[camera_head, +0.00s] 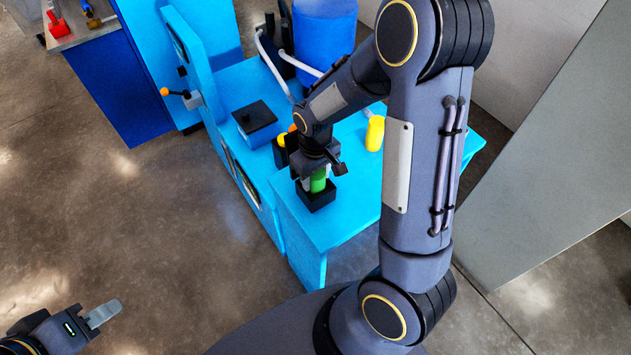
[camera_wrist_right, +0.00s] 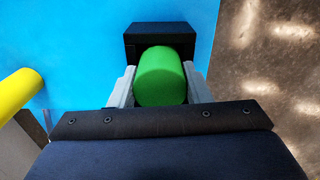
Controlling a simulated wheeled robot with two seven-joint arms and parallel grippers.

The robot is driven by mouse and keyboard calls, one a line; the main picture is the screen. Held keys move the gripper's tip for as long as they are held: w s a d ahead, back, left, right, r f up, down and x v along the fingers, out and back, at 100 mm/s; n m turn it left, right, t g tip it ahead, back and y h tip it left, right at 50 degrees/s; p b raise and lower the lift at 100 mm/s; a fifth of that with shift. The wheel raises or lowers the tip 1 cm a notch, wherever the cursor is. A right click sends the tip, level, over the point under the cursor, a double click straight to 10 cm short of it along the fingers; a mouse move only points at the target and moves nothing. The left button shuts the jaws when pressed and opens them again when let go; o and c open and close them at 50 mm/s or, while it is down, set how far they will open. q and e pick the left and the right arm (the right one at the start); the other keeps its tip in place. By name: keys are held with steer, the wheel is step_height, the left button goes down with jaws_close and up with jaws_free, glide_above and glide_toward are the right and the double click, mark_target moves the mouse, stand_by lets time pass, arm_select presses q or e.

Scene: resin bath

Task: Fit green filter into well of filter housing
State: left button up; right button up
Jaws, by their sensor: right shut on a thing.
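The green filter (camera_head: 318,181) is a green cylinder; it also shows in the right wrist view (camera_wrist_right: 161,78). My right gripper (camera_head: 317,178) is shut on it, with one finger on each side of it. A black square box (camera_head: 319,198), which looks like the filter housing, stands on the blue bench below the filter; it also shows in the wrist view (camera_wrist_right: 158,30). The filter is over or partly in the box; I cannot tell how deep, as the well is hidden. My left gripper (camera_head: 103,313) is at the lower left, far from the bench; its finger gap does not show.
A yellow cylinder (camera_head: 375,133) stands on the blue bench (camera_head: 345,215). A dark-lidded blue box (camera_head: 256,122) and an orange-tipped lever (camera_head: 187,95) are to the left. A blue tank (camera_head: 322,40) with pale hoses stands behind. The bench's front corner is clear.

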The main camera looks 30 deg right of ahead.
steer(key=shift+f, duration=0.1)
steer(key=shift+f, duration=0.15)
steer(key=o, duration=1)
